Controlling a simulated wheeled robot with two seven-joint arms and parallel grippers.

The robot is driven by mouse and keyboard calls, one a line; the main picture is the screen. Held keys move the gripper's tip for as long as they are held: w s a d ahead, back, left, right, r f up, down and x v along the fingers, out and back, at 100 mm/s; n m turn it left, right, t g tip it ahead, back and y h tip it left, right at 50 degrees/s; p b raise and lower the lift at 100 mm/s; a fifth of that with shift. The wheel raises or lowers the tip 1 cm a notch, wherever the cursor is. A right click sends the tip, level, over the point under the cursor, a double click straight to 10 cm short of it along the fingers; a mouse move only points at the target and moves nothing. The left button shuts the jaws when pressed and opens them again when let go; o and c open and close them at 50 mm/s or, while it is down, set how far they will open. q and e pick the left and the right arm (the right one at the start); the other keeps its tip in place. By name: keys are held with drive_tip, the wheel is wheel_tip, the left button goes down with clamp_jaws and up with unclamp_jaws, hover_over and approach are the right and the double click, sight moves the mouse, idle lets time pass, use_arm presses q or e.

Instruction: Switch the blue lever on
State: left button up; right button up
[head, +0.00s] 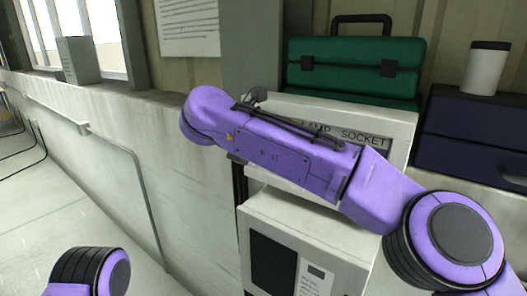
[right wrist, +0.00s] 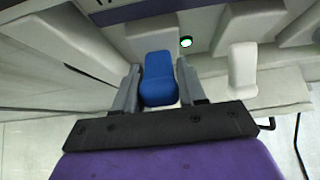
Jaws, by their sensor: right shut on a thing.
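The blue lever (right wrist: 158,76) shows in the middle of the right wrist view, on the pale housing. My right gripper (right wrist: 158,88) has one grey finger on each side of it and is shut on it. A small round green light (right wrist: 186,41) glows on the housing, up and right of the blue lever. In the head view my right arm crosses in front of the white unit labelled "LAMP SOCKET" (head: 400,124), and the lever and the gripper are hidden. My left gripper is in neither view.
A white lever (right wrist: 242,68) stands right of the blue one. A green case (head: 345,72) sits on the labelled unit. A dark blue box (head: 470,135) with a lidded cup (head: 487,70) is at the right. A white cabinet (head: 305,230) stands below. Open floor lies at the left.

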drive_tip(key=shift+r, duration=0.15)
drive_tip(key=o, duration=1)
drive_tip(key=p+v, duration=0.4)
drive_tip(key=v, duration=0.6)
drive_tip(key=shift+s+a, duration=0.15)
drive_tip(key=shift+s, duration=0.05)
